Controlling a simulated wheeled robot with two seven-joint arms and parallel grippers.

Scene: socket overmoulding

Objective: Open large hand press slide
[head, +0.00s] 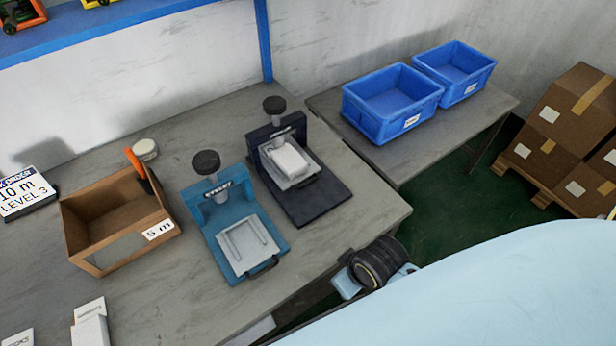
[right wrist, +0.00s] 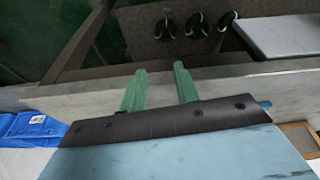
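Two hand presses stand on the grey table in the head view. The blue press (head: 216,207) has a dark round knob on top and a pale slide plate (head: 248,244) at its front with a dark handle (head: 262,266). The dark press (head: 272,150), behind it to the right, has a white block (head: 288,160) on its slide plate. My right gripper (head: 375,272) is beside the table's front edge, right of both presses and apart from them. In the right wrist view its two green fingers (right wrist: 159,80) are spread with nothing between them. My left gripper is not in view.
A cardboard box (head: 88,244) with an orange-handled tool stands left of the blue press. White boxes (head: 90,325) lie at front left. Blue bins (head: 392,100) stand on a side table. Stacked cartons (head: 570,125) are at far right. The table front between presses and edge is clear.

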